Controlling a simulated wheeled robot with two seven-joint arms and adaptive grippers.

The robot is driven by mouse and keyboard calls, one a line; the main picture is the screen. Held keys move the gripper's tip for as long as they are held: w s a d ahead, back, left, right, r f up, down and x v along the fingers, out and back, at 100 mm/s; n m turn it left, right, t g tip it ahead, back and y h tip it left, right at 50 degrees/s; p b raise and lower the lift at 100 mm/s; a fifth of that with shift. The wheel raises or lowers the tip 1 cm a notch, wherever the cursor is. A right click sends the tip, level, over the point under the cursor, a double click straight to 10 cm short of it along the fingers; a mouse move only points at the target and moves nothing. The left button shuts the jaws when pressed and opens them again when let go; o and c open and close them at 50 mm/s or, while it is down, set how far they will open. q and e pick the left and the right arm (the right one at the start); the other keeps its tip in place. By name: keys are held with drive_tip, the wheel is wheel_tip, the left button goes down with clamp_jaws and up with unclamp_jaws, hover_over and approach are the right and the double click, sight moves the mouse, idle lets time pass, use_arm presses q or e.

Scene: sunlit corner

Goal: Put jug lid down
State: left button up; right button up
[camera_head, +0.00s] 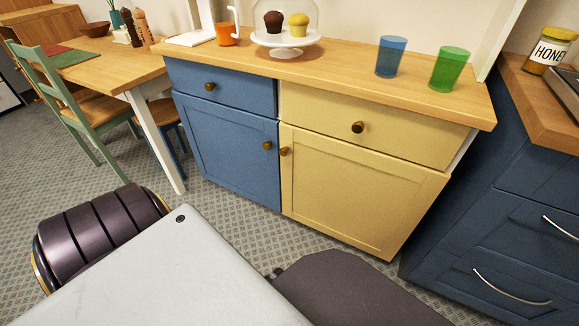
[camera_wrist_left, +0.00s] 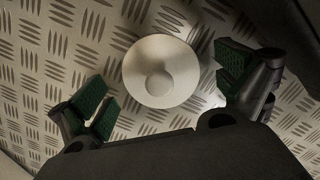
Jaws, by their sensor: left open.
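A round cream-white lid (camera_wrist_left: 176,82) with a small round knob shows in the left wrist view, knob side towards the camera. It is over a pale metallic surface (camera_wrist_left: 120,45) with a raised tread pattern. I cannot tell whether it lies flat on it. My left gripper (camera_wrist_left: 165,88) is open, its green-padded fingers to either side of the lid with visible gaps, so it does not hold the lid. Neither gripper nor the lid shows in the head view. My right gripper is not in view, and I see no jug.
A blue and yellow cabinet (camera_head: 365,185) bears a cake stand (camera_head: 287,41), an orange mug (camera_head: 228,35), a blue glass (camera_head: 391,57) and a green glass (camera_head: 449,70). A table (camera_head: 110,65) and chair stand left; a honey jar (camera_head: 550,50) is right.

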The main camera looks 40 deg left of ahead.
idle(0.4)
use_arm(q)
drive_tip(key=c, duration=1)
drive_tip(key=shift+c, duration=0.3)
drive_tip(key=shift+c, duration=0.3)
